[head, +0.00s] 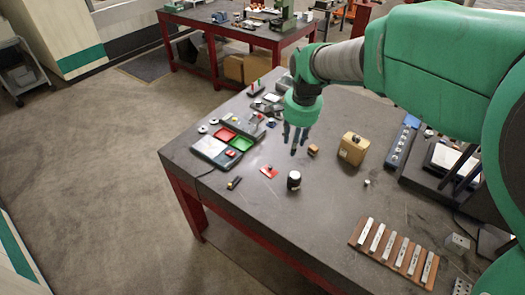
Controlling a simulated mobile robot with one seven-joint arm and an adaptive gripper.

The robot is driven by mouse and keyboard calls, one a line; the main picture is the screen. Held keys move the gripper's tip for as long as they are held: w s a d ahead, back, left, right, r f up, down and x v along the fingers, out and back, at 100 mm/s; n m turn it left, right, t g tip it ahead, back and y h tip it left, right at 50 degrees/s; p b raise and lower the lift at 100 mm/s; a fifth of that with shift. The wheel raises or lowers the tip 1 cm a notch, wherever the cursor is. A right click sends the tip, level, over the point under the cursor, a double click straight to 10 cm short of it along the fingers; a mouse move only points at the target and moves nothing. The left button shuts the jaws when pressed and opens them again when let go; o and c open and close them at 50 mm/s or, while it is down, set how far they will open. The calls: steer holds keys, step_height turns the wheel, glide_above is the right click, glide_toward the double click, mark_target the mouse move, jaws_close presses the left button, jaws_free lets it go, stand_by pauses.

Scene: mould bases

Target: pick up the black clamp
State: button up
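A small dark, elongated piece (234,183) lies flat near the front left edge of the table. It may be the black clamp, but it is too small to tell for sure. My gripper (294,148) points down above the middle of the table, to the right of that piece and farther back. Its dark fingers look apart, with nothing visible between them. The fingertips are apart from the dark piece.
On the table (330,205) are a black cylinder with a white top (294,180), a red piece (269,171), a small brown block (313,150), a cardboard-coloured box (353,149), red and green trays (239,143), and a wooden rack (394,253). The front middle is clear.

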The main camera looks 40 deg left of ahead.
steer(key=s+a+f+p, duration=0.1)
steer(key=s+a+f, duration=0.15)
steer(key=a, duration=0.35)
steer(key=s+a+f, duration=0.1)
steer(key=a+f, duration=0.3)
steer(key=a, duration=0.2)
steer(key=g+h+p, duration=0.1)
glide_above(229, 185)
step_height(229, 185, down, 8)
steer(key=shift+w+d+r, duration=0.15)
steer(key=shift+r, duration=0.05)
steer(key=shift+f, duration=4.25)
steer(key=shift+f+p, duration=0.45)
steer(key=shift+f, duration=2.2)
jaws_close()
